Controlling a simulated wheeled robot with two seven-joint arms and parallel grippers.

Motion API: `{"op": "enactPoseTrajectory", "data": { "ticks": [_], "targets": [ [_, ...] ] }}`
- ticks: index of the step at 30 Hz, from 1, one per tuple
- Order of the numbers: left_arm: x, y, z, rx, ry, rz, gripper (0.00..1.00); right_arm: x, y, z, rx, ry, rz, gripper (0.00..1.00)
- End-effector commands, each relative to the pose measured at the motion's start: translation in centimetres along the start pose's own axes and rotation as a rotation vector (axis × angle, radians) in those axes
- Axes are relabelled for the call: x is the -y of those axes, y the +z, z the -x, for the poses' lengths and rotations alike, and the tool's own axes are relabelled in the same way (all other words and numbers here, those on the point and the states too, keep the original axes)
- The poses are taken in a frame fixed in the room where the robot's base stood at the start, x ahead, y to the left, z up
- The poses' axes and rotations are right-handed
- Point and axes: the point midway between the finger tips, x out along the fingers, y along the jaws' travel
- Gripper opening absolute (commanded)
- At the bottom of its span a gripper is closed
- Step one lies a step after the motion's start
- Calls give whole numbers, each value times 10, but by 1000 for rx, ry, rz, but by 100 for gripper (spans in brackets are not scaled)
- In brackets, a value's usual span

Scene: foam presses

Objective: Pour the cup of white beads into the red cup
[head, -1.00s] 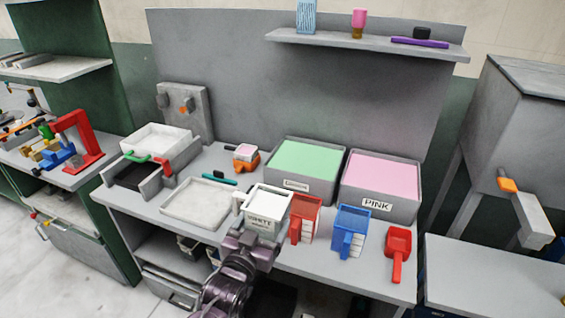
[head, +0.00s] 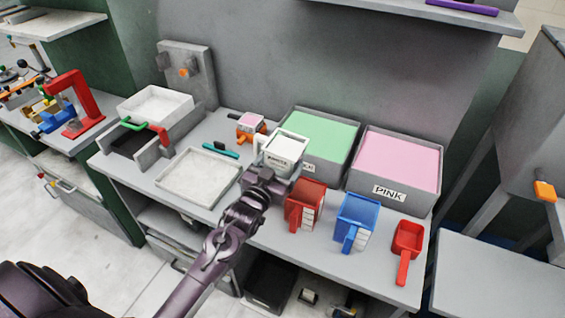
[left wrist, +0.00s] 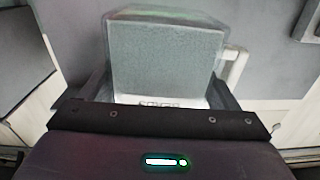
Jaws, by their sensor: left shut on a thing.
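My left gripper (head: 268,178) is shut on the white cup (head: 285,148), which has a label on its front and a handle on its left. The cup looks upright and held above the table, overlapping the green bin's front left corner in the head view. In the left wrist view the cup (left wrist: 160,55) fills the space between the fingers, its label upside down near the gripper. The red cup (head: 304,203) stands on the table near its front edge, right of and below the gripper in the picture, apart from it. My right gripper is not in view.
A blue cup (head: 355,222) and a red scoop (head: 406,245) stand right of the red cup. Behind are the green-filled bin (head: 318,135) and the pink-filled bin (head: 398,165). A shallow white tray (head: 198,177) lies left; a small orange scale (head: 250,127) sits behind it.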

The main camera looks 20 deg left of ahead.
Motion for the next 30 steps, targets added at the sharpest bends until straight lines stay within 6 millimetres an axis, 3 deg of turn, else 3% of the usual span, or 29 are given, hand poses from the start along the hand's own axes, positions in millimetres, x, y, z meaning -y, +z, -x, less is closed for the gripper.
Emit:
{"op": "enactPoseTrajectory", "data": {
  "ticks": [20, 30],
  "targets": [
    [9, 9, 0, -1, 0, -223, 59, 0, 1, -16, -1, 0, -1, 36],
    [15, 6, 0, -1, 0, -422, 59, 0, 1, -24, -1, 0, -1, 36]
  ]
}}
